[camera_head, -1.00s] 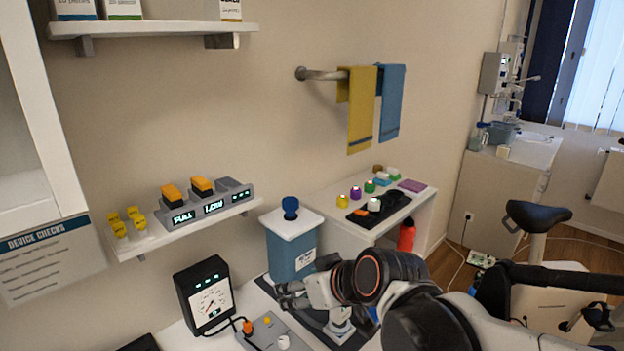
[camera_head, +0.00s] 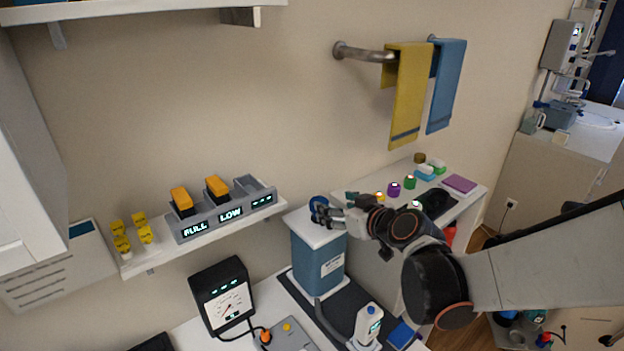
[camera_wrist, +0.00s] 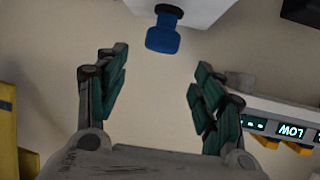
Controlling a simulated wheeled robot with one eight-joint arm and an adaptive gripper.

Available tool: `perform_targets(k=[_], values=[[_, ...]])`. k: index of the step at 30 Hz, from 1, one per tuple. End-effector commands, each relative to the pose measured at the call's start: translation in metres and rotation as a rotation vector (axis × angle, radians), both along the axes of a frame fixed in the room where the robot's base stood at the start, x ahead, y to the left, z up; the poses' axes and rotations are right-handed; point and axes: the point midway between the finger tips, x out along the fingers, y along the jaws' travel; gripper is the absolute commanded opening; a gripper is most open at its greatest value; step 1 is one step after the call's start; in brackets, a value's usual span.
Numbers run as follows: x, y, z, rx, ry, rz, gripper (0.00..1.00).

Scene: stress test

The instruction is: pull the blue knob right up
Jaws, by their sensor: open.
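The blue knob (camera_head: 317,201) stands on the white lid (camera_head: 301,228) of a blue box (camera_head: 318,264). It looks raised on a dark stem in the wrist view (camera_wrist: 162,38), where the picture is upside down. My gripper (camera_head: 328,212) is at the knob's right side in the head view and partly covers it. In the wrist view my gripper (camera_wrist: 160,62) is open and empty, with its fingers spread apart. The knob lies just past the fingertips, roughly in line with the gap. I cannot tell whether a finger touches it.
A wall shelf (camera_head: 160,258) with grey display trays and yellow pieces is to the left. A dial gauge (camera_head: 222,296) stands below it. A white bench (camera_head: 372,188) with coloured knobs is to the right. Towels (camera_head: 408,95) hang on a rail above.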

Motion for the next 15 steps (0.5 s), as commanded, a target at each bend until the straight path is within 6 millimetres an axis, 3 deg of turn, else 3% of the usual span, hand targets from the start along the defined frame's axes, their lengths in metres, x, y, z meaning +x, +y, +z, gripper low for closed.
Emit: perform_targets(k=[15], values=[[0.071, 0.033, -0.033, 0.000, 0.000, 0.001, 0.62]])
